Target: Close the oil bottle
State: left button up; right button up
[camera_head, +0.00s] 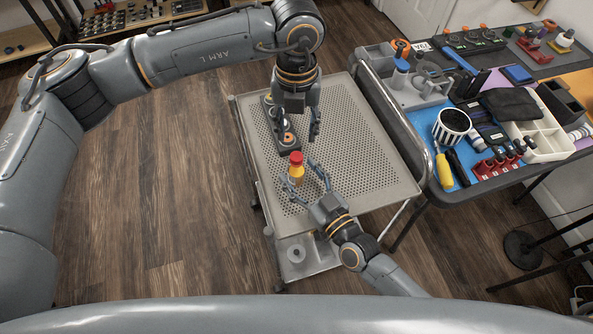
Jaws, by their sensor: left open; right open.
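The oil bottle (297,174) is small and yellow and stands upright on the perforated tray of the cart (370,165). A red cap (296,158) sits at its top; I cannot tell whether it is fully fastened. My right gripper (305,174) is open, its fingers spread on either side of the bottle. I cannot tell whether they touch it. My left gripper (297,130) is open and points down, above and behind the bottle, apart from the cap.
A dark board with round parts (286,140) lies on the cart behind the bottle, partly hidden by my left gripper. A crowded workbench (433,205) with tools and a white divided tray (545,140) stands at right. The cart's right half is clear.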

grip_shut()
pick_arm(q)
jog(key=shift+n, duration=0.3)
jog(key=n, duration=1.3)
